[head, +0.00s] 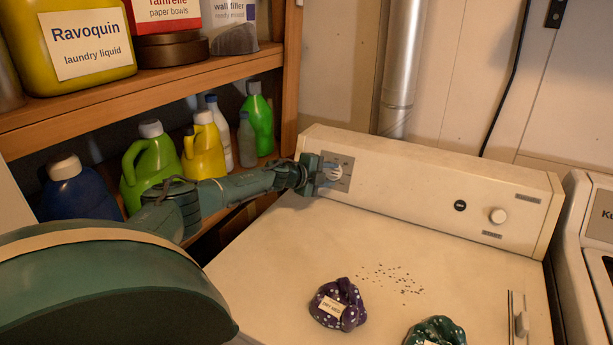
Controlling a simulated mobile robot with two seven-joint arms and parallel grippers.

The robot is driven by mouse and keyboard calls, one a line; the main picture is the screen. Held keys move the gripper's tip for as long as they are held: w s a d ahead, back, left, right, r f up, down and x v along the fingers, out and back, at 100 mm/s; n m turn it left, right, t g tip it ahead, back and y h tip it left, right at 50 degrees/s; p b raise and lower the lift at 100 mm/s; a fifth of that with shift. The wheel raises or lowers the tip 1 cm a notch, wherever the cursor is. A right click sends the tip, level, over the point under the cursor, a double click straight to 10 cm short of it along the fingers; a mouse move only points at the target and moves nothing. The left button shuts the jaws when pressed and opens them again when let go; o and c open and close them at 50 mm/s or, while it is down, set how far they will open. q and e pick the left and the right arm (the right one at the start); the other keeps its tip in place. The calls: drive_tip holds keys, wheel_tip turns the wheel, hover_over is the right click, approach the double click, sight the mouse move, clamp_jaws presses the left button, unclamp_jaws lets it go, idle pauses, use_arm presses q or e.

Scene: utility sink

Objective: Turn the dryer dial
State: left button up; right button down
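The dryer (290,260) has a cream top and a raised control panel (420,185) along its back. The dial (334,173) is a pale round knob on a grey plate at the panel's left end. My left gripper (328,174) is at the dial, its fingers in front of it and partly covering it. I cannot tell whether the fingers are closed on the dial or only beside it. My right gripper is not in view.
A purple dotted pouch (338,305) and a green one (435,332) lie on the dryer top near dark specks (395,278). Wooden shelves (190,75) with bottles stand at left, close to my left arm. Another white machine (597,250) stands at right.

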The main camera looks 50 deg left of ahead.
use_arm(q)
drive_tip(key=d+b+v, duration=0.1)
drive_tip(key=b+v, duration=0.2)
drive_tip(key=v, duration=0.8)
drive_tip(key=shift+s+a, duration=0.2)
drive_tip(key=shift+a, duration=0.2)
drive_tip(key=shift+r, duration=0.15)
